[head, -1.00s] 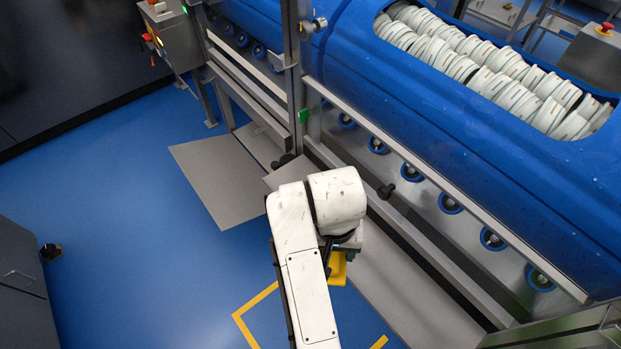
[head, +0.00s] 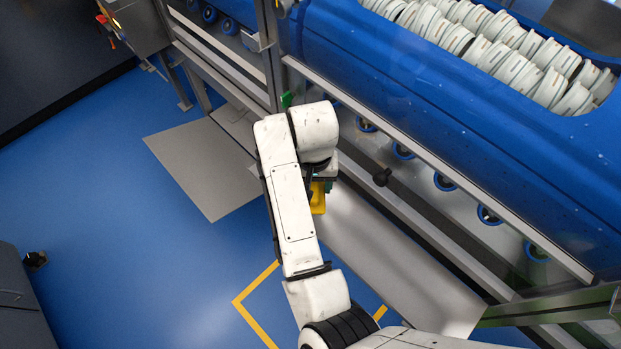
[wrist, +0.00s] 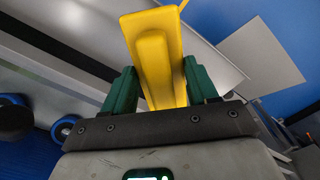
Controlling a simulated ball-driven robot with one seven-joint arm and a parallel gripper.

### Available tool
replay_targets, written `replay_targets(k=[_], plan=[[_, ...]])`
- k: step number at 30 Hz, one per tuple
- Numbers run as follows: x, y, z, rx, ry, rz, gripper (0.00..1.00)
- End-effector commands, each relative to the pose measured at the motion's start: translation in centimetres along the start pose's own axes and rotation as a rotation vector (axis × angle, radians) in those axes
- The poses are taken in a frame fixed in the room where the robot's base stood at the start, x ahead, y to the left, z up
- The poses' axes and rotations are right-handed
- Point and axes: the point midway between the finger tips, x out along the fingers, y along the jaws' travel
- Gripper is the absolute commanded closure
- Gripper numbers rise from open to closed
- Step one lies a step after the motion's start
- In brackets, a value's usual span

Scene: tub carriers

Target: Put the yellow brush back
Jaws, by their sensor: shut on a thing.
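The yellow brush (wrist: 158,60) is between the two green fingers of my gripper (wrist: 162,88) in the wrist view. The fingers are shut on it, and it points up and away from the gripper. In the head view a small part of the yellow brush (head: 318,198) shows below my white wrist. My gripper (head: 320,185) is mostly hidden there by my own arm. The brush is beside the conveyor frame, over or near the grey plate; I cannot tell its height. No holder for the brush is clearly visible.
A blue tub (head: 420,95) with stacked white items stands on a steel roller frame at the right. A flat grey plate (head: 200,165) and open blue floor (head: 130,230) lie left. Yellow tape (head: 252,312) marks the floor.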

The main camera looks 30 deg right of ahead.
Motion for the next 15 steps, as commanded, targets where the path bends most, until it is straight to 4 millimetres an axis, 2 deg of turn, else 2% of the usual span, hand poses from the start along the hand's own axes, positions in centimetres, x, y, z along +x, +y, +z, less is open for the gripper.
replay_targets(k=[1, 6, 12, 15], plan=[[0.3, 0.0, -1.0, 0.004, -0.003, -0.002, 0.71], [3.1, -0.3, -3.2, 0.002, -0.003, -0.001, 0.71], [5.4, -0.6, -5.0, 0.000, -0.001, 0.000, 0.71], [5.8, -0.7, -5.4, -0.001, 0.000, 0.000, 0.71]])
